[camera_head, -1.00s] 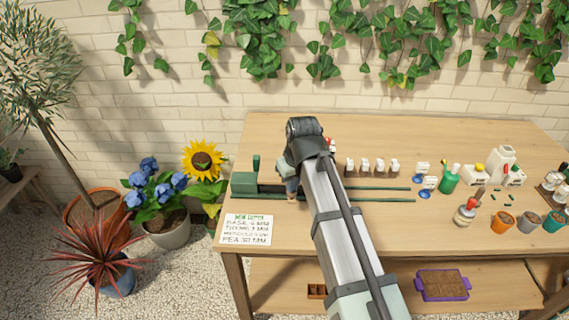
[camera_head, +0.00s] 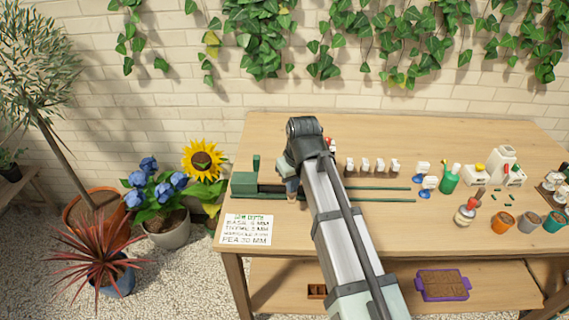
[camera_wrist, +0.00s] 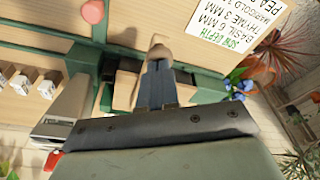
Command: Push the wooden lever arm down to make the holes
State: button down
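My gripper (camera_wrist: 157,85) points down at the green press in the wrist view, its two blue-grey fingers side by side with almost no gap. The rounded wooden end of the lever arm (camera_wrist: 160,48) shows just beyond the fingertips. I cannot tell whether they touch it, and the rest of the lever is hidden. The green press (camera_head: 244,184) stands at the bench's left end in the head view, with an upright post and long green rails running right. My arm covers its middle, and my gripper (camera_head: 292,190) is mostly hidden there.
A sow-depth card (camera_head: 246,230) lies at the bench's front left. Small white-labelled wooden blocks (camera_head: 380,167) stand right of my arm. Bottles, a green can (camera_head: 449,180) and small pots (camera_head: 502,222) fill the right side. A purple-rimmed tray (camera_head: 420,284) sits on the lower shelf.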

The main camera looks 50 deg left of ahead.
jog(key=shift+a+v, duration=0.2)
jog(key=shift+v, duration=0.85)
jog(key=shift+a+v, duration=0.25)
jog(key=shift+v, duration=0.8)
jog(key=a+v, duration=0.1)
jog(key=v, duration=0.7)
jog(key=shift+w+a+r, duration=0.25)
jog(key=shift+r, duration=0.3)
jog(key=shift+w, duration=0.1)
